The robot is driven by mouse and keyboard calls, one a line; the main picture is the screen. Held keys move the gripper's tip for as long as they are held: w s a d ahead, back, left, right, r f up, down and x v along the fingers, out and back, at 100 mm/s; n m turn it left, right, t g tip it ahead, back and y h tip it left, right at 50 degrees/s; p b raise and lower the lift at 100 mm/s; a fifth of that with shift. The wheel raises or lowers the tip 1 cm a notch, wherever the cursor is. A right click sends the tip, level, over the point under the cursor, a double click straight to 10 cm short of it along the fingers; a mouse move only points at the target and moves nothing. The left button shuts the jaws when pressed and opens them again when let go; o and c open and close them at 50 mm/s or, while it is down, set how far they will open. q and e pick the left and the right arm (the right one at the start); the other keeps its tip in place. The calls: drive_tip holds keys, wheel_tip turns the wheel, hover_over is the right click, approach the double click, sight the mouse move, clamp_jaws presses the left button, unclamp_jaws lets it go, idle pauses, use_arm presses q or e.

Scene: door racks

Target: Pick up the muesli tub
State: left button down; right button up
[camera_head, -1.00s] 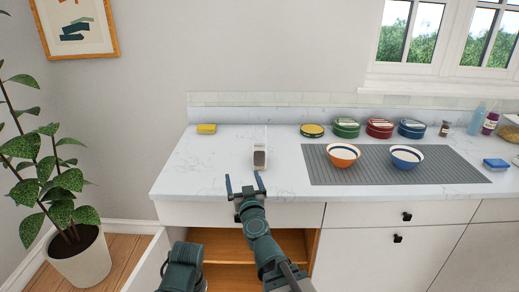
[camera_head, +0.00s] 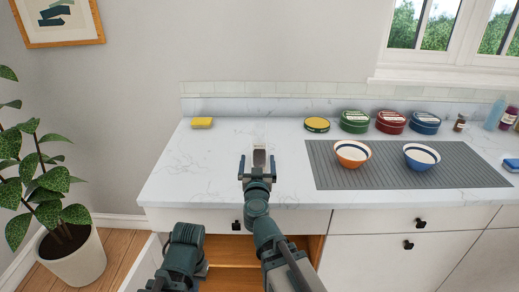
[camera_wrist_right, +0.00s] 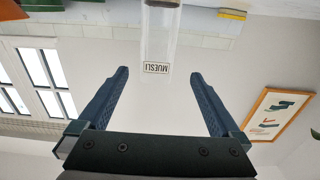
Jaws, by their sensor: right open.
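In the right wrist view, which is upside down, the tub (camera_wrist_right: 160,35) shows a MUESLI label. My right gripper (camera_head: 257,162) is open at the tub's front, with one finger to each side. In the right wrist view the tub lies in line with the gap between the open fingers (camera_wrist_right: 159,75), and I see no finger touching it. Part of my left arm shows at lower left; its gripper is out of sight.
A yellow sponge (camera_head: 202,122) lies back left on the worktop. Several round tins, including a green one (camera_head: 354,121), stand along the back. An orange bowl (camera_head: 351,161) and a blue bowl (camera_head: 421,163) sit on a grey ribbed mat (camera_head: 400,181). Below, a cupboard (camera_head: 225,248) is open.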

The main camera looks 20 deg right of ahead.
sight(258, 149)
drive_tip(key=x, duration=0.8)
drive_tip(key=shift+w, duration=0.1)
drive_tip(key=shift+w+d, duration=0.1)
drive_tip(key=shift+w+d+r, duration=0.1)
drive_tip(key=shift+w, duration=0.2)
drive_tip(key=x, duration=0.4)
drive_tip(key=shift+w+d+r, duration=0.1)
drive_tip(key=shift+w+d, duration=0.1)
drive_tip(key=shift+s, duration=0.1)
drive_tip(key=shift+c, duration=0.3)
drive_tip(key=shift+p, duration=0.3)
drive_tip(key=c, duration=1.5)
